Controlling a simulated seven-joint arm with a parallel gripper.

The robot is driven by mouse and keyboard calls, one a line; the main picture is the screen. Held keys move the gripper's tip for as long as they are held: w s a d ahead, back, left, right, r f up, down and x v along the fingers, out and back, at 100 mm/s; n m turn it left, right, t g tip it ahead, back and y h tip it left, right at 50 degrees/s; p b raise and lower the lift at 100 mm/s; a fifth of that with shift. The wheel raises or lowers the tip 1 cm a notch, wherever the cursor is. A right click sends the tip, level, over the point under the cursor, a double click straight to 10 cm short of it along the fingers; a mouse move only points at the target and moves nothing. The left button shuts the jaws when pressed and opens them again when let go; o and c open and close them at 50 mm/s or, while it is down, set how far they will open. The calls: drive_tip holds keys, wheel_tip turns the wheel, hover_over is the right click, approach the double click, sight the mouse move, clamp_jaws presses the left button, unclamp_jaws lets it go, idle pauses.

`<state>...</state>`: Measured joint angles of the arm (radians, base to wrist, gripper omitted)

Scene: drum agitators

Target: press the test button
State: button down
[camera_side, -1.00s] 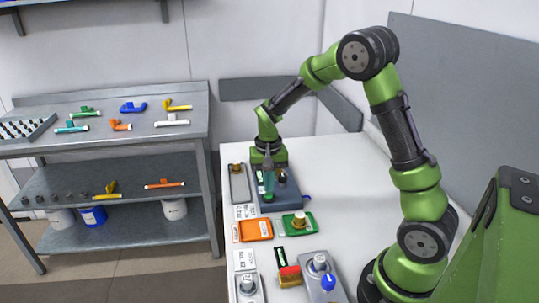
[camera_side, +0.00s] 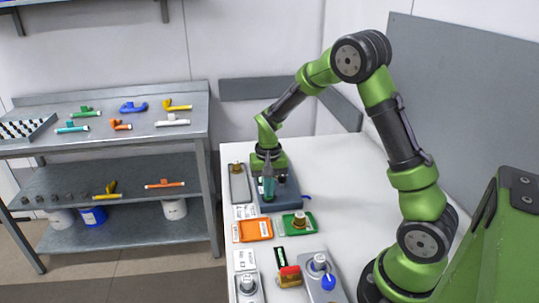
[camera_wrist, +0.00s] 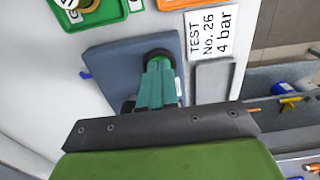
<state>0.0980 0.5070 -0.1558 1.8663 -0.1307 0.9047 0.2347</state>
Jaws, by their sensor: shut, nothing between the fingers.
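A dark blue-grey box (camera_side: 288,198) lies on the white table under my gripper; it also fills the middle of the wrist view (camera_wrist: 108,62). A round black part (camera_wrist: 159,54) on the box shows just beyond my fingertips, and a second dark part (camera_wrist: 128,107) is mostly hidden behind the fingers. I cannot tell for sure which is the test button. My gripper (camera_side: 268,197) points down with its teal fingers shut and empty. Its fingertips (camera_wrist: 157,66) are over or against the round black part; contact cannot be told.
A card reading "TEST No. 26 4 bar" (camera_wrist: 209,33) lies beside the box. A grey tray (camera_side: 239,172) is left of it. Orange (camera_side: 254,230) and green (camera_side: 297,223) units stand nearer the camera. The table right of the box is clear.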

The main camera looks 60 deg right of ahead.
wheel_tip(320, 180, up, 7)
idle(0.9)
drive_tip(key=shift+s+a+f, duration=0.25)
drive_tip(key=shift+s+a, duration=0.05)
drive_tip(key=shift+s, duration=0.15)
drive_tip(key=s+a+r+n+t+y, duration=0.2)
drive_tip(key=s+a+r+n+t, duration=0.3)
drive_tip(key=s+a+r, duration=0.6)
drive_tip(key=s+r+t, duration=0.2)
drive_tip(key=s, duration=0.2)
drive_tip(key=shift+s+a+r, duration=0.3)
drive_tip(key=shift+a+r, duration=0.1)
idle(3.1)
